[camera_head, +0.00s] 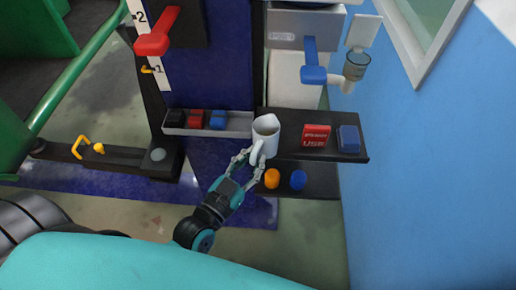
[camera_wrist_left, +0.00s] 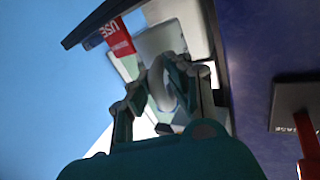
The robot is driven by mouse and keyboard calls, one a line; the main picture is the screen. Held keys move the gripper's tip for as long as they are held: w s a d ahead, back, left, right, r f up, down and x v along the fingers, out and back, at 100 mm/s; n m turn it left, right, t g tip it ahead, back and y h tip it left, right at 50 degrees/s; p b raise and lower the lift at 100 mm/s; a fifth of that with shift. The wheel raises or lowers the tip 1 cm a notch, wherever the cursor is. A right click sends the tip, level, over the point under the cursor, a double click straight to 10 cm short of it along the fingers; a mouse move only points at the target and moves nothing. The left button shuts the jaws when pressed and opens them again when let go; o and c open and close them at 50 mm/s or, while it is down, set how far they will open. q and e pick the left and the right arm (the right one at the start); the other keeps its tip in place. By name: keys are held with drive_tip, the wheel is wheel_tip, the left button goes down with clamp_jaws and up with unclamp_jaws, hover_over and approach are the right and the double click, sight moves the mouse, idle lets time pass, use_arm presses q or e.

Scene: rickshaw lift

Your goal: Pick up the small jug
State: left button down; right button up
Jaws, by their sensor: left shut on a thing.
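The small jug (camera_head: 265,138) is white and stands upright at the left end of a dark shelf in the head view. Its handle faces my left gripper (camera_head: 247,164), whose fingers are shut on it. In the left wrist view the white jug (camera_wrist_left: 163,42) shows beyond the fingers, and my left gripper (camera_wrist_left: 163,95) closes around its curved handle. I cannot tell whether the jug's base touches the shelf. My right gripper is in neither view.
The dark shelf (camera_head: 345,155) also holds a red box (camera_head: 315,136) and a blue box (camera_head: 348,139). A grey tray (camera_head: 240,133) with small blocks adjoins on the left. An orange ball (camera_head: 272,178) and a blue ball (camera_head: 298,180) lie below. A blue wall (camera_head: 430,150) bounds the right.

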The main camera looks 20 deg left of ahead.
use_arm(q)
drive_tip(key=shift+s+d+r+b, duration=0.1)
drive_tip(key=shift+s+r+b, duration=0.05)
drive_tip(key=shift+s, duration=1.2)
drive_tip(key=shift+s+d+r+b, duration=0.1)
drive_tip(key=shift+s+r+b, duration=0.05)
drive_tip(key=shift+s, duration=1.15)
drive_tip(key=shift+s+a, duration=0.1)
